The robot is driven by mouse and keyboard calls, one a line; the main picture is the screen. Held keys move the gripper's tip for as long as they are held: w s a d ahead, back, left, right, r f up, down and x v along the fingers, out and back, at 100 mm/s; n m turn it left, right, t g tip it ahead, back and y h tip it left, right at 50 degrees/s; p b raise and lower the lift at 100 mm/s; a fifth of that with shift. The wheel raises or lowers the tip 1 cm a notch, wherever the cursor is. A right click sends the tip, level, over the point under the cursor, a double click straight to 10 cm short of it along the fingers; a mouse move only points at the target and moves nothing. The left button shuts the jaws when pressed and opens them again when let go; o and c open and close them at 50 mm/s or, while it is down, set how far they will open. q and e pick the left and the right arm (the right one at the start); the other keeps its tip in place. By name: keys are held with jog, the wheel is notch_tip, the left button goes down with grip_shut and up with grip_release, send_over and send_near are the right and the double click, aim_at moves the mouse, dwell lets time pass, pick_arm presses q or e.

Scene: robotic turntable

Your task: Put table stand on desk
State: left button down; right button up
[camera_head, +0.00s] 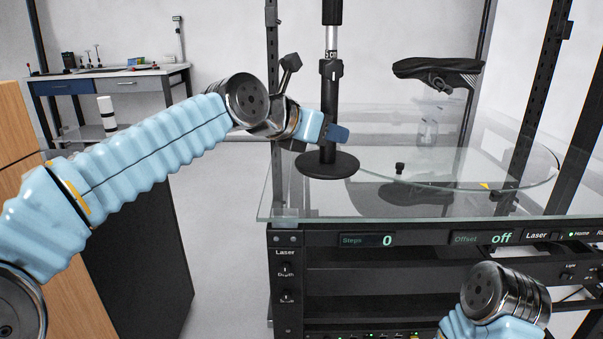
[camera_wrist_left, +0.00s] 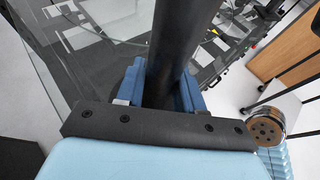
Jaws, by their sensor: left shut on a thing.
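The table stand (camera_head: 329,110) is a black pole on a round black base, standing upright at the left end of the glass top. My left gripper (camera_head: 333,133) is at the lower part of its pole, just above the base. In the left wrist view the dark pole (camera_wrist_left: 178,45) runs between the blue fingers of the gripper (camera_wrist_left: 160,88), which are shut on it. My right arm shows at the lower right of the head view; its gripper is out of frame. A desk (camera_head: 105,72) with a light top and blue and white drawers stands at the far left.
The glass top (camera_head: 300,205) carries a round glass turntable (camera_head: 460,165); a dark shoe (camera_head: 436,70) is above it. Small tools and boxes lie on the desk, with a white cylinder (camera_head: 106,112) below. A wooden cabinet (camera_head: 65,240) is at the left. Floor is clear between.

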pick_arm(q)
jog(key=w+a+f+b, duration=0.1)
jog(key=f, duration=0.2)
jog(key=w+a+f, duration=0.2)
jog(key=f, duration=0.1)
jog(key=w+a+f+b, duration=0.1)
jog(key=f, duration=0.2)
jog(key=shift+w+a+f+b, duration=0.3)
jog(key=shift+w+a+f, duration=0.05)
jog(key=shift+w+a, duration=0.05)
jog(key=c, duration=0.7)
grip_release()
jog(key=shift+f, duration=0.15)
jog(key=b+v, duration=0.1)
jog(key=v, duration=1.1)
jog(key=shift+s, duration=0.1)
